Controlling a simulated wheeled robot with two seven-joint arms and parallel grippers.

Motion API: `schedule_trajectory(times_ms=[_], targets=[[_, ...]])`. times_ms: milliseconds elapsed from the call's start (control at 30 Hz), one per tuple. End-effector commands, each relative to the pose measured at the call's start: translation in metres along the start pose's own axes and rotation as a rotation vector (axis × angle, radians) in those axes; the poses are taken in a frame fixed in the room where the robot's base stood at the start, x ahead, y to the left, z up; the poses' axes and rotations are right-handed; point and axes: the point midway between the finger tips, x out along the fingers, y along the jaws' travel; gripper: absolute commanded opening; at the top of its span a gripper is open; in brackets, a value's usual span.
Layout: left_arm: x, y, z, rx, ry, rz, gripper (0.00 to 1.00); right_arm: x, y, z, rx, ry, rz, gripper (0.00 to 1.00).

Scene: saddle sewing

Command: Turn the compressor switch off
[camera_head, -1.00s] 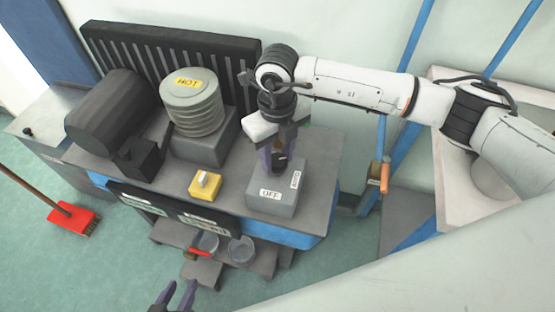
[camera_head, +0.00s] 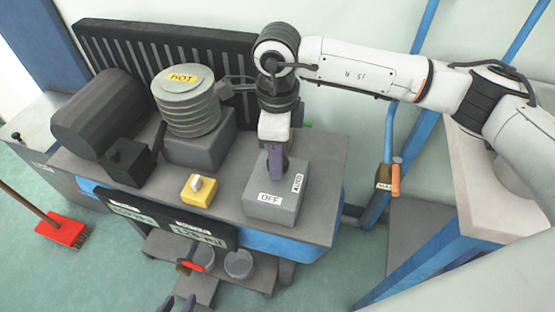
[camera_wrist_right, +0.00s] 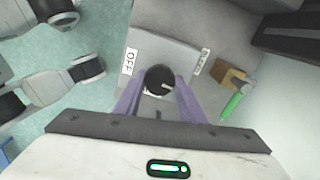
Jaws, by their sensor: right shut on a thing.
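The compressor switch is a grey box (camera_head: 262,206) on the near right of the bench, with an OFF label (camera_head: 270,198) on its front edge and an AUTO label (camera_head: 298,184) on its right edge. Its black round knob (camera_wrist_right: 159,76) is on top, between the purple fingers of my right gripper (camera_wrist_right: 160,92). In the head view my right gripper (camera_head: 278,166) points down and is shut on the knob, largely hiding it. A small light mark shows on the knob, but which label it points to is unclear. My left gripper (camera_head: 177,304) shows only its tips at the bottom edge, apart and empty.
A yellow box with a pale switch (camera_head: 199,191) stands left of the grey box. Behind it is a ribbed cylinder labelled HOT (camera_head: 186,102), with a dark tank (camera_head: 98,115) further left. An orange-handled valve (camera_head: 395,180) hangs at right.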

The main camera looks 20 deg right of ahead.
Motion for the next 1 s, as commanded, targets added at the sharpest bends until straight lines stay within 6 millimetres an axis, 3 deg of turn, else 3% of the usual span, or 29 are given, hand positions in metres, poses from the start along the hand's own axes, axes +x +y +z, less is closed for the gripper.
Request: schedule_trajectory(times_ms=[200, 767, 800, 900, 1000], targets=[[0.0032, -0.0010, 0.0090, 0.000, -0.009, 0.000, 0.31, -0.0008, -0.0009, 0.0007, -0.076, -0.003, -0.003, 0.14], [0.0043, -0.0023, 0.0073, 0.001, -0.004, -0.001, 0.31, -0.0019, -0.0005, 0.0009, -0.107, -0.004, -0.003, 0.14], [0.0044, -0.0024, 0.0070, 0.001, -0.004, -0.001, 0.31, -0.0019, -0.0005, 0.0009, -0.107, -0.004, -0.003, 0.40], [0.0046, -0.0025, 0.0064, 0.001, -0.002, -0.001, 0.31, -0.0016, -0.0004, 0.0008, -0.107, -0.003, -0.003, 0.55], [0.0046, -0.0026, 0.0062, 0.001, -0.001, -0.001, 0.31, -0.0012, -0.0002, 0.0007, -0.106, -0.002, -0.002, 0.55]])
